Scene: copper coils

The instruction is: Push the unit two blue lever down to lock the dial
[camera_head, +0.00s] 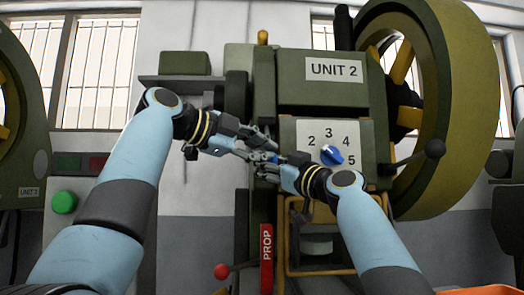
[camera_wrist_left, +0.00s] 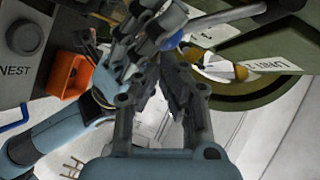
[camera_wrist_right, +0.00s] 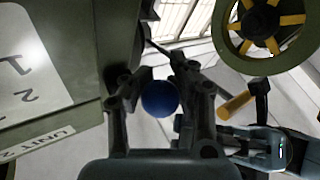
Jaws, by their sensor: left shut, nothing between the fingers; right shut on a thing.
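The blue lever's round knob (camera_wrist_right: 160,98) is between the fingers of my right gripper (camera_wrist_right: 158,82), which is shut on it. In the left wrist view, a grey lever rod (camera_wrist_left: 228,16) runs to a blue end (camera_wrist_left: 172,40) by my right fingers. In the head view my right gripper (camera_head: 268,166) is left of the dial plate and mostly covers the lever. My left gripper (camera_head: 264,139) is shut and empty, just above the right one.
The UNIT 2 machine (camera_head: 300,90) has a large flywheel (camera_head: 462,110) and a black-knobbed handle (camera_head: 434,148) at right. A red PROP bar (camera_head: 266,258) and a red-knobbed lever (camera_head: 222,271) are below. A green button (camera_head: 64,202) is at left.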

